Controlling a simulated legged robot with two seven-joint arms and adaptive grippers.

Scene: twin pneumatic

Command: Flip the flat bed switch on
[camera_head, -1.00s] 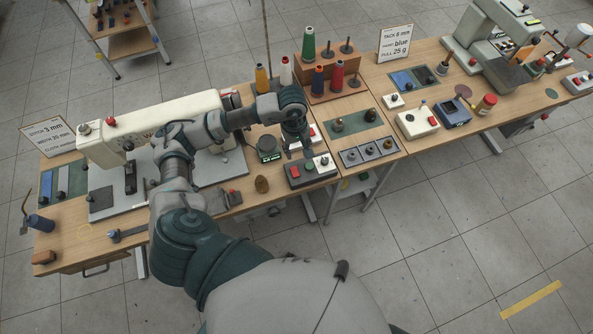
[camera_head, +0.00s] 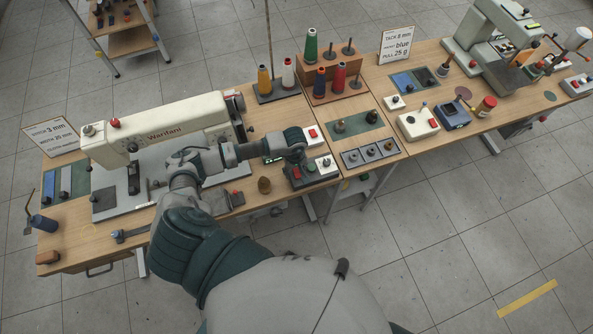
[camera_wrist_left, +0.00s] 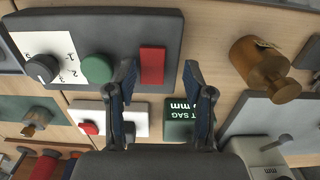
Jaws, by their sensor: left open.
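The flat bed sewing machine (camera_head: 165,128), cream and labelled, stands on the left table. A dark grey control box (camera_head: 325,168) lies to its right at the table's front edge. In the left wrist view this control box (camera_wrist_left: 190,28) carries a red rectangular switch (camera_wrist_left: 152,65), a green round button (camera_wrist_left: 97,68) and a numbered dial (camera_wrist_left: 42,68). My left gripper (camera_head: 298,152) is over the box, covering part of it. In the wrist view my left gripper (camera_wrist_left: 158,72) is open, its fingertips on either side of the red switch's near end. Contact cannot be told. My right gripper is out of view.
A brass weight (camera_head: 264,185) stands beside the box. A white box with a red button (camera_head: 312,135) and a dark green display box (camera_wrist_left: 180,122) lie close by. Thread spools (camera_head: 264,80) stand behind. A tray with round parts (camera_head: 370,153) is to the right.

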